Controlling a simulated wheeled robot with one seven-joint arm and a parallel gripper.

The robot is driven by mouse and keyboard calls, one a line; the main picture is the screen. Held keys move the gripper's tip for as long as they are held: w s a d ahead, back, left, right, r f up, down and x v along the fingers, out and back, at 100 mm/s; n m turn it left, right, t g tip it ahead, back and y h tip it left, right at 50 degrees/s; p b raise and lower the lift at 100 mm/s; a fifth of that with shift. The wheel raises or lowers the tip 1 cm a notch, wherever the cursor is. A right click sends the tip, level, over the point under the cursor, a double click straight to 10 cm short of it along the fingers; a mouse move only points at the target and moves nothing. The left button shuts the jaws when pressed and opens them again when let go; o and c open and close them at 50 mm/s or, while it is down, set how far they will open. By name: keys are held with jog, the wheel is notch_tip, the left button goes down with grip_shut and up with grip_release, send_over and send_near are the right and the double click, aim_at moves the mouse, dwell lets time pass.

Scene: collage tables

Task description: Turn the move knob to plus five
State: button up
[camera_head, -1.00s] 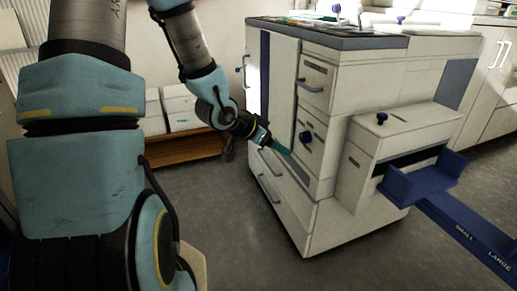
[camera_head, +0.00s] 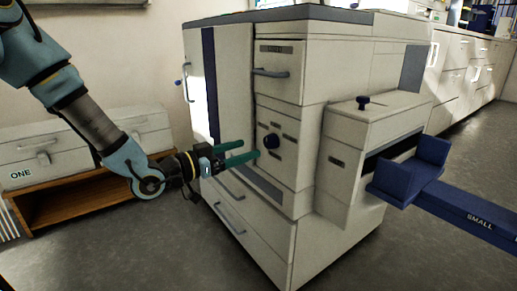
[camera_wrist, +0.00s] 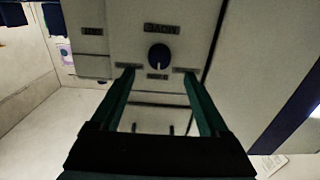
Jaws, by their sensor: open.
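A dark blue round knob (camera_head: 271,141) sits on the front panel of the white cabinet (camera_head: 278,198), with small dark labels around it. It also shows in the wrist view as a dark knob (camera_wrist: 159,57) with a pale pointer line, ahead of the fingers and between them. The labels are too blurred to read. My gripper (camera_head: 247,150) is open, with two green fingers pointing at the panel, just left of the knob in the head view. In the wrist view my gripper (camera_wrist: 158,72) is empty, its fingers spread either side of the knob and apart from it.
A second blue knob (camera_head: 362,102) stands on top of the side box (camera_head: 352,150), beside a blue tray (camera_head: 408,180). A drawer handle (camera_head: 271,72) juts out above the panel. A wooden shelf (camera_head: 75,197) with boxes stands at left. Floor in front is clear.

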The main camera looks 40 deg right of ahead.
aim_at(267, 143)
jog(key=d, duration=0.4)
jog(key=d+b, duration=0.1)
jog(key=d, duration=0.1)
jog(key=shift+s+d, duration=0.25)
grip_shut()
dwell(0.4)
